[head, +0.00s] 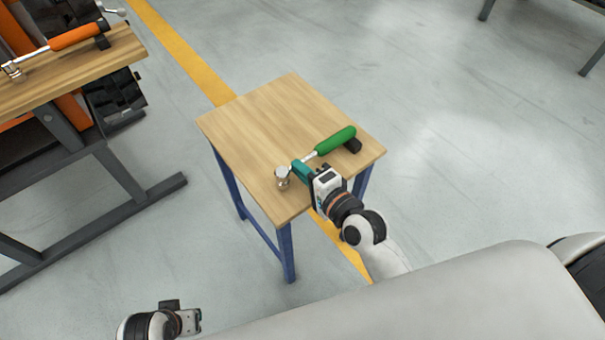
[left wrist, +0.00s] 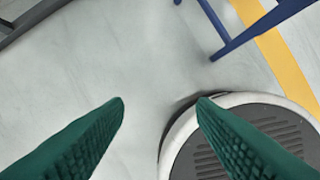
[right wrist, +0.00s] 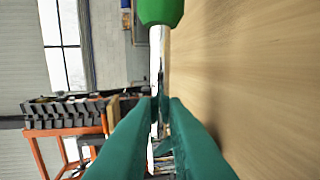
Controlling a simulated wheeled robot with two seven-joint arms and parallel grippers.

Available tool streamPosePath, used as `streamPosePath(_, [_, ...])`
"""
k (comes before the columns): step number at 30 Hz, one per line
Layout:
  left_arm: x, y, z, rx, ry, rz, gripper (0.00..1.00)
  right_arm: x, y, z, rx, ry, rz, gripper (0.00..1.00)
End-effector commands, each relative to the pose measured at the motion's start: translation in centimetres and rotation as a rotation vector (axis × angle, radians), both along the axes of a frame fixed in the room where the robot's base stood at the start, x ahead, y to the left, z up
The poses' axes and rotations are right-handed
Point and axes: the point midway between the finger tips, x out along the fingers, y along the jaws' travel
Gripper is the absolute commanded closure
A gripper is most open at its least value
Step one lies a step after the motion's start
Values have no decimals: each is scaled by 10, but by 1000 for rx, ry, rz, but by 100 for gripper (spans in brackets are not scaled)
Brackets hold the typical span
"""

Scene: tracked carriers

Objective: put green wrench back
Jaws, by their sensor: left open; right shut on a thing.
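The green wrench (head: 336,140) lies across the right part of the small wooden table (head: 255,120), with a metal shaft and a round socket head near the front edge. A black block (head: 352,146) sits by its handle. My right gripper (head: 301,171) is shut on the shaft, between handle and head. In the right wrist view the green handle (right wrist: 160,10) and shaft (right wrist: 155,60) run to the teal fingertips (right wrist: 160,100). I cannot tell whether the wrench is lifted. My left gripper (head: 190,321) is low, off the table, with its fingers (left wrist: 161,100) apart and empty.
A workbench (head: 90,75) at the left holds an orange-handled wrench (head: 75,37), with black and orange items below it. Yellow floor stripe (head: 190,60) passes under the small table. The small table's left half is bare, and open floor lies to the right.

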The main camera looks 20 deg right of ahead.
Motion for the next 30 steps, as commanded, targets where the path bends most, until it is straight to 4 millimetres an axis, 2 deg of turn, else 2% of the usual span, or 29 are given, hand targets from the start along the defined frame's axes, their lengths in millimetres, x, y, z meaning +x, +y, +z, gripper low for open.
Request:
streamPosePath(4, [-1,0,9,0,-4,1,49,0,0,-5,0,-3,-1,100])
streamPosePath(13, [-1,0,10,0,-4,1,49,0,0,-7,-1,-4,-1,100])
streamPosePath(14, [-1,0,11,0,-5,1,49,0,0,-8,0,0,0,85])
streamPosePath(17, [0,0,11,0,-5,1,49,0,0,-7,0,0,0,68])
streamPosePath(18, [0,0,11,0,-5,1,49,0,0,-7,0,0,0,66])
streamPosePath(27, [0,0,12,-1,-8,1,49,0,0,-5,0,0,-1,66])
streamPosePath(30, [1,0,10,-1,-10,1,49,-10,-4,-4,-2,2,-1,66])
